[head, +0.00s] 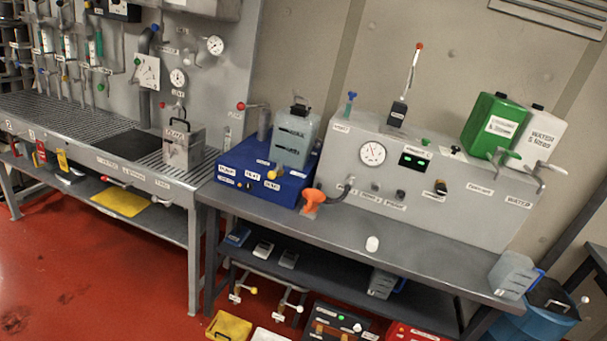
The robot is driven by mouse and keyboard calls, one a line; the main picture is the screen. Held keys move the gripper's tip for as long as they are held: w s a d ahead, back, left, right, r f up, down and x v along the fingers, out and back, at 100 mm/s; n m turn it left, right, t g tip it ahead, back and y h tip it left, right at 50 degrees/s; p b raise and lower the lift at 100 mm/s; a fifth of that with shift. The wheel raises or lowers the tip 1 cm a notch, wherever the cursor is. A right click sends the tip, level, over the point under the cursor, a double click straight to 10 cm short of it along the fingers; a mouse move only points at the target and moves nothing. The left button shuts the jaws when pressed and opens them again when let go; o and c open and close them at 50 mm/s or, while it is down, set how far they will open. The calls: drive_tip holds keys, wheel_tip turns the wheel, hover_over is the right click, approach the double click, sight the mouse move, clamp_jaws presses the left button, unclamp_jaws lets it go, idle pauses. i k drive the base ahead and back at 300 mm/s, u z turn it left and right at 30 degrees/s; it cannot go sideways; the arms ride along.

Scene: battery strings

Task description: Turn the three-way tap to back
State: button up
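I cannot tell for certain which fitting is the three-way tap, since most labels are too small to read. My gripper is not in view, and nothing is seen touching these fittings.
An orange nozzle (312,200) on a dark hose and a small white cylinder (372,244) are on the grey bench (330,240). A red-tipped lever (413,65) rises above the cabinet. Red floor (100,265) is open at lower left.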

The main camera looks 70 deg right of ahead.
sight(272, 175)
drive_tip(key=z, duration=1.7)
drive_tip(key=k, duration=1.3)
drive_tip(key=u, duration=0.7)
drive_tip(key=i, duration=0.9)
drive_tip(key=u, duration=0.8)
drive_tip(key=i, duration=1.35)
drive_tip(key=z, duration=0.6)
drive_tip(key=i, duration=0.95)
drive_tip(key=z, duration=0.8)
